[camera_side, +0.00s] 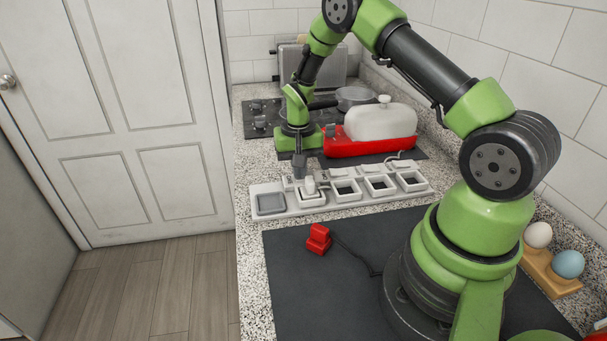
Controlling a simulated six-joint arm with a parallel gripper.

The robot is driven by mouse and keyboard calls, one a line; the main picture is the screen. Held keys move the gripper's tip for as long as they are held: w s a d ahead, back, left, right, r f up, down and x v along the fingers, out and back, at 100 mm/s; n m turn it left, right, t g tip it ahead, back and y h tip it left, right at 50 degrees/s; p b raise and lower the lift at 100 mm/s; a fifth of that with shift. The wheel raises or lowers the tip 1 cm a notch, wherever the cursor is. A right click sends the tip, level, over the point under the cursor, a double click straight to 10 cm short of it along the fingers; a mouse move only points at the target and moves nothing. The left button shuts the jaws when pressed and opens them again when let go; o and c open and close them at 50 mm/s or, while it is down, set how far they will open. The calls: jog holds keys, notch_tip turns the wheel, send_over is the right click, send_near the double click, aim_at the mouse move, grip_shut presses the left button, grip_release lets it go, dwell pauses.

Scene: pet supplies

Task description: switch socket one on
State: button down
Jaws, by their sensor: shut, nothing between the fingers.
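A pale grey socket strip (329,211) lies across the speckled counter. My gripper (299,171) points down, shut and empty, just behind and above the strip's left part. Whether it touches the strip is unclear. A red plug (318,238) with a dark cord lies on the dark mat in front.
Behind the strip stands a red dish (369,146) with a white lid (380,121). A hob (262,119) with a pan (355,97) is farther back. Eggs in a wooden holder (548,270) sit at the right. The dark mat (295,292) has free room around the plug.

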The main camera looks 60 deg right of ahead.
jog(key=shift+r, duration=3.5)
jog(key=shift+r, duration=0.2)
jog(key=s+a+r+n+t, duration=0.1)
jog(key=s+a+r+t, duration=0.2)
jog(key=r, duration=0.5)
jog(key=s+a+r+n+t, duration=0.1)
jog(key=s+a+r, duration=0.2)
jog(key=a+r, duration=0.4)
jog(key=s+a+r+n+t+y, duration=0.1)
jog(key=s+a+r, duration=0.1)
jog(key=s, duration=0.4)
jog(key=s+a+r+n+t+y, duration=0.1)
jog(key=s+a+r+n+t, duration=0.1)
jog(key=s, duration=0.5)
jog(key=shift+s+a+r, duration=0.25)
jog(key=shift+a+r, duration=0.25)
jog(key=shift+r, duration=0.2)
